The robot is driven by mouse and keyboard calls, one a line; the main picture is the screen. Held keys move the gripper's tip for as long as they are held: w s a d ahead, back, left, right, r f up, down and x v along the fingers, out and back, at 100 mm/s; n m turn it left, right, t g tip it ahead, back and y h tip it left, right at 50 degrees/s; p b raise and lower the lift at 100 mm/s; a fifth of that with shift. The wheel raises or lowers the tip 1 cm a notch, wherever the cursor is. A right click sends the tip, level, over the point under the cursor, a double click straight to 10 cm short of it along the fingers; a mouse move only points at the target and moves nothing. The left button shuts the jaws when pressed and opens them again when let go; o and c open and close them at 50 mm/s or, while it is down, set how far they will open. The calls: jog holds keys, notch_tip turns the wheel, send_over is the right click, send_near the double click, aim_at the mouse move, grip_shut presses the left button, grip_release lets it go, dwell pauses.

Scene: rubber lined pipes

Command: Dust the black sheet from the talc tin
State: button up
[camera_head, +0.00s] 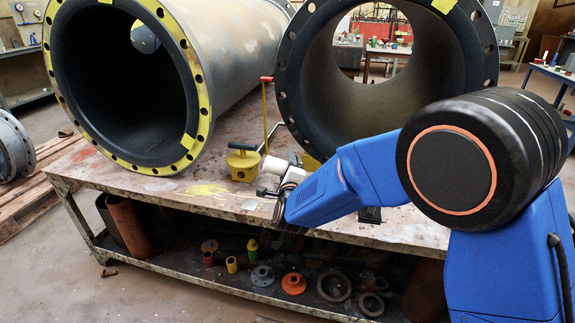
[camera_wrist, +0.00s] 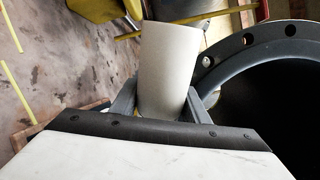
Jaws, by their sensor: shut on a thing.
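A plain pale grey-white cylinder, apparently the talc tin (camera_wrist: 168,65), stands between the two grey fingers of my gripper (camera_wrist: 160,98) in the wrist view. My gripper is shut on it, and the fingers hide part of its lower sides. In the head view the white tin (camera_head: 275,166) is small, above the bench beside the flanged pipes. I cannot clearly pick out the black sheet in either view. A small dark patch (camera_head: 370,215) shows under my blue arm on the bench, too covered to identify.
Two large flanged pipes lie on the worn bench (camera_head: 205,190): a yellow-rimmed one (camera_head: 202,95) at left and a dark-rimmed one (camera_head: 287,100) behind my arm. The lower shelf holds loose flanges (camera_head: 293,283).

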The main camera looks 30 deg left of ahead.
jog(key=shift+d, duration=0.15)
jog(key=shift+w+d, duration=0.2)
jog(key=shift+d, duration=0.8)
jog(key=shift+w+d, duration=0.2)
jog(key=shift+d, duration=0.8)
jog(key=shift+d, duration=0.1)
jog(key=shift+w+d, duration=0.2)
jog(key=shift+d, duration=0.85)
jog(key=shift+w+d, duration=0.2)
jog(key=shift+d, duration=0.8)
jog(key=shift+r, duration=0.1)
jog(key=n, duration=0.4)
jog(key=shift+r, duration=0.4)
jog(key=n, duration=0.2)
jog(key=r+n, duration=0.1)
jog(key=n, duration=0.2)
